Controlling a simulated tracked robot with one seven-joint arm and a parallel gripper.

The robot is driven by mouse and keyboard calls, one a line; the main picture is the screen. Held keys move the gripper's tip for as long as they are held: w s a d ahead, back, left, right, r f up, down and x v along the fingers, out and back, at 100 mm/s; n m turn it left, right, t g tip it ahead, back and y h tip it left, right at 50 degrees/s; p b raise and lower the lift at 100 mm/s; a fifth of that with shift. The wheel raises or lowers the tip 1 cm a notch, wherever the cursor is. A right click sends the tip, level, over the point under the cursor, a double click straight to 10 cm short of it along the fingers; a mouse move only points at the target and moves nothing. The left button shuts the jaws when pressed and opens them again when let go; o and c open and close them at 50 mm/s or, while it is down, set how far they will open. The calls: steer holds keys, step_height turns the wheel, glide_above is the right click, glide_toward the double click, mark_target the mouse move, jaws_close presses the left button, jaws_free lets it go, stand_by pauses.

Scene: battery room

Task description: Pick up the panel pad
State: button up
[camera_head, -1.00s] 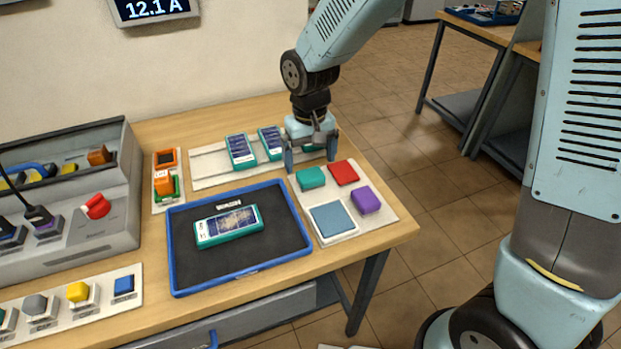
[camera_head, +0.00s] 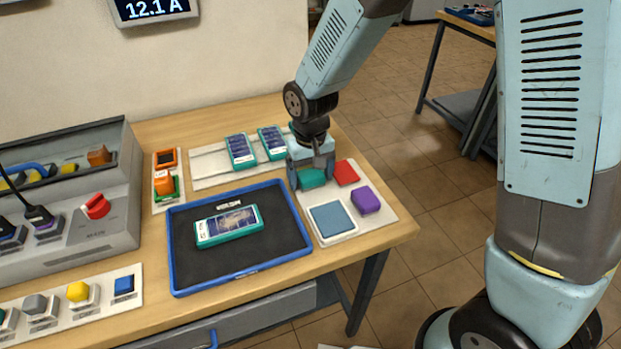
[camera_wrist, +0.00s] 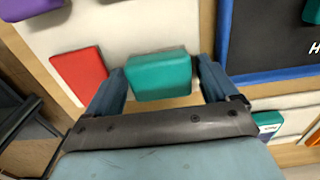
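A white board (camera_head: 372,215) at the table's right end carries a teal block (camera_head: 312,179), a red block (camera_head: 346,172), a purple block (camera_head: 367,200) and a flat blue square pad (camera_head: 333,218) in a pale frame. I cannot tell by name which is the panel pad. My gripper (camera_head: 312,186) points down over the teal block, fingers apart. In the wrist view the teal block (camera_wrist: 160,76) lies between the two open fingers, with narrow gaps at its sides. The red block (camera_wrist: 80,75) is just beyond the left finger.
A blue-rimmed black tray (camera_head: 181,262) holding a teal-edged device (camera_head: 229,226) lies left of the board. Two similar devices (camera_head: 241,151) stand on a pale strip behind. An orange and green switch plate (camera_head: 164,181) and a grey console (camera_head: 120,222) are farther left.

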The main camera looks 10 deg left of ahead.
mark_target(310, 173)
steer(key=c, duration=0.9)
steer(key=shift+r, duration=0.45)
step_height(310, 173, up, 3)
steer(key=shift+f, duration=0.2)
steer(key=s+d+r, duration=0.7)
steer(key=s+r, duration=0.2)
steer(key=s, duration=0.2)
steer(key=shift+s+d+r, duration=0.25)
steer(key=shift+s+d, duration=0.1)
steer(key=shift+d, duration=0.05)
